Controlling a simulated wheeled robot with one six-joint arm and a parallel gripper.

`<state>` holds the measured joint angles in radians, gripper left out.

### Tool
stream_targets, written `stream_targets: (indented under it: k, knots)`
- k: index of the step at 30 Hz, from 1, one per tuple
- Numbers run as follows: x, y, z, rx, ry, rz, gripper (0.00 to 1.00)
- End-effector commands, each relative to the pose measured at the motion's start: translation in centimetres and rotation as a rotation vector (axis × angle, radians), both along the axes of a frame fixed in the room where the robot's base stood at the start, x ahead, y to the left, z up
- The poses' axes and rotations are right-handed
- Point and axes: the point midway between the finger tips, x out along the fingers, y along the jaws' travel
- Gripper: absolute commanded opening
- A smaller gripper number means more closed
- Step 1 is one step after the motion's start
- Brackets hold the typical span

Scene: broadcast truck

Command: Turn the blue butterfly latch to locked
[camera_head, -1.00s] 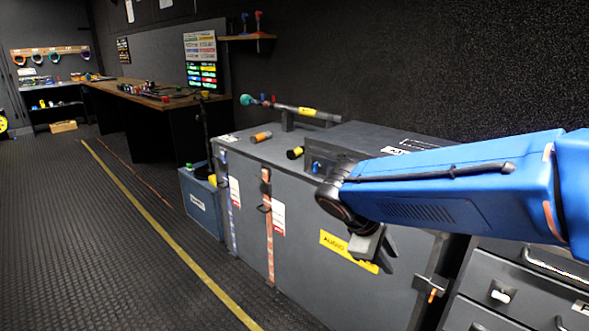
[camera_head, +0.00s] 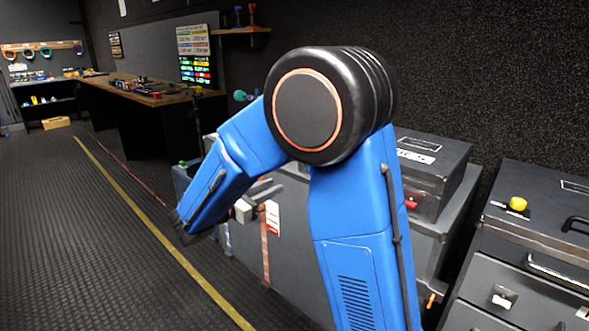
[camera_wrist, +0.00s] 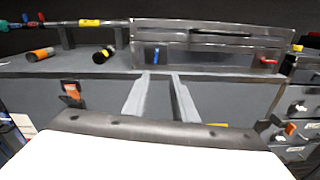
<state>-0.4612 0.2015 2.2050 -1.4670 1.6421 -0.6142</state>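The blue butterfly latch (camera_wrist: 156,55) is on the front of a dark grey case (camera_wrist: 210,62), left of its middle, in the wrist view. It looks upright; its exact angle is too small to tell. A red latch (camera_wrist: 268,61) is at the right of the same front, and it shows in the head view (camera_head: 411,203). In the head view my arm hides the blue latch. My gripper (camera_wrist: 166,75) is open and empty. Its two grey fingers point toward the case, with tips just below and right of the blue latch in the picture. My gripper also shows in the head view (camera_head: 268,190).
The case stands on a grey cabinet (camera_wrist: 105,85). Left of it lie an orange-ended cylinder (camera_wrist: 40,54) and a yellow-ended one (camera_wrist: 103,55). A drawer unit (camera_head: 530,245) stands at the right. The floor on the left is open.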

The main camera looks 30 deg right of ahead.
Motion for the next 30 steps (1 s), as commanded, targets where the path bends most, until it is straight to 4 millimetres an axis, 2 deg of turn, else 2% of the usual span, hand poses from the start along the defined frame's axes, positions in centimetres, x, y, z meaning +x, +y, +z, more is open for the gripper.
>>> stream_targets:
  k: [4, 8, 30]
  knots:
    - [0.6, 0.2, 0.0, -0.022, 0.006, 0.012, 0.25]
    - [1.0, -1.0, 0.0, -0.021, 0.005, 0.011, 0.25]
    - [4.9, -12.0, 0.0, -0.02, 0.006, 0.008, 0.25]
